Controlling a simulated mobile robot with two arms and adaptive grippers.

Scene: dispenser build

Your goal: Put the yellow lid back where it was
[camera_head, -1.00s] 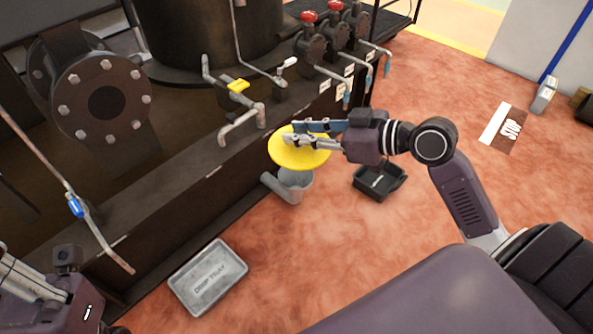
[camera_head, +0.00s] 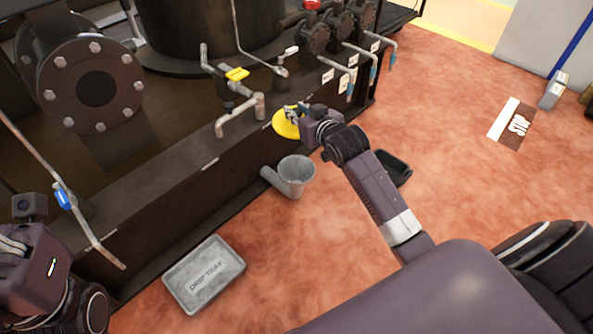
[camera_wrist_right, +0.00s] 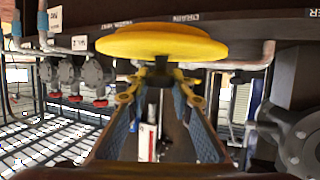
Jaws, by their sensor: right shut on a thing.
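The round yellow lid (camera_head: 285,126) is held in the air beside the dark machine's front wall. It also shows large at the top of the right wrist view (camera_wrist_right: 160,43). My right gripper (camera_head: 295,113) is shut on the lid; in the wrist view its fingertips (camera_wrist_right: 158,84) meet at the lid's underside in the picture. Below the lid in the head view, a grey open-topped container (camera_head: 297,168) with a slanted side spout stands on the floor, uncovered. My left gripper (camera_head: 14,242) is at the left edge, partly cut off, and its jaws are unclear.
A grey drip tray (camera_head: 205,273) lies on the red floor beside the machine. A black tray (camera_head: 394,168) is partly behind my right arm. A yellow-handled tap (camera_head: 237,75) and several red-knobbed valves and pipes stick out above. The floor at right is mostly clear.

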